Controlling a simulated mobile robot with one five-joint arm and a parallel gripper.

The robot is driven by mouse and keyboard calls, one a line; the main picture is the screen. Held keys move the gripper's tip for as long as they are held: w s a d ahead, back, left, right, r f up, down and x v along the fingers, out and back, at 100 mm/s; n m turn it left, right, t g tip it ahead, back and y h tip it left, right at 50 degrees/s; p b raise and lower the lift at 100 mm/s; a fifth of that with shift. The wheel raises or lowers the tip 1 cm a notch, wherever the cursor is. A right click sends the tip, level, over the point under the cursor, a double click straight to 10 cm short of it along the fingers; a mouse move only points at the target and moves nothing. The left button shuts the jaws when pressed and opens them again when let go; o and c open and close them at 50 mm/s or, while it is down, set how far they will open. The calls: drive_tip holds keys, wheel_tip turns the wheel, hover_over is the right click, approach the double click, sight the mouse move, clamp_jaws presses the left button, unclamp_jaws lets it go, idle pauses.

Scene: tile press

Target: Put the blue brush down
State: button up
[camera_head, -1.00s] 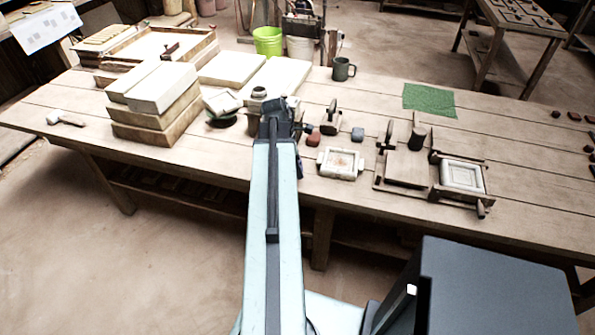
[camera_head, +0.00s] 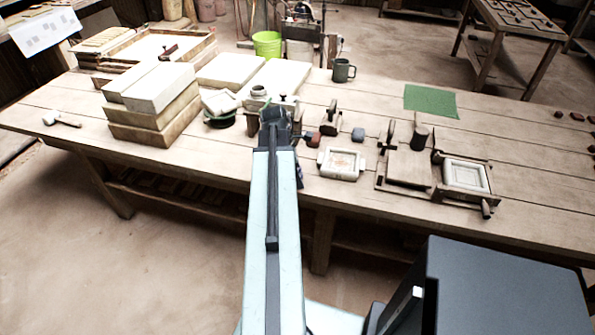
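My gripper (camera_head: 275,120) is at the far end of my pale blue arm, over the middle of the bench (camera_head: 225,155). It is dark and seen from behind, so its fingers and anything between them are hidden. I cannot make out the blue brush for certain. A small dark blue shape (camera_head: 299,172) shows just right of my arm, and I cannot tell whether it is the brush or part of my wrist.
Stacked slabs (camera_head: 152,110) stand left of my arm. A white framed tile (camera_head: 341,163) and a wooden press (camera_head: 410,166) are to the right.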

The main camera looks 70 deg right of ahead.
drive_tip(key=p+v, duration=1.1)
drive_tip(key=shift+r, duration=0.35)
drive_tip(key=shift+w+a+r+p, duration=0.15)
drive_tip(key=shift+r+p, duration=0.15)
drive_tip(key=shift+p, duration=0.15)
drive_tip(key=w+a+m+t, duration=0.2)
drive_tip(key=w+a, duration=1.9)
drive_tip(key=w, duration=0.3)
drive_tip(key=w+a+m, duration=0.1)
drive_tip(key=w+a, duration=0.2)
drive_tip(key=a, duration=0.8)
drive_tip(key=w+a+m+y, duration=0.1)
drive_tip(key=w+a, duration=0.2)
drive_tip(key=a, duration=0.8)
drive_tip(key=w+a+m, duration=0.1)
drive_tip(key=w+a, duration=0.2)
drive_tip(key=a, duration=0.9)
drive_tip(key=shift+f+t, duration=0.3)
drive_tip(key=shift+f, duration=0.15)
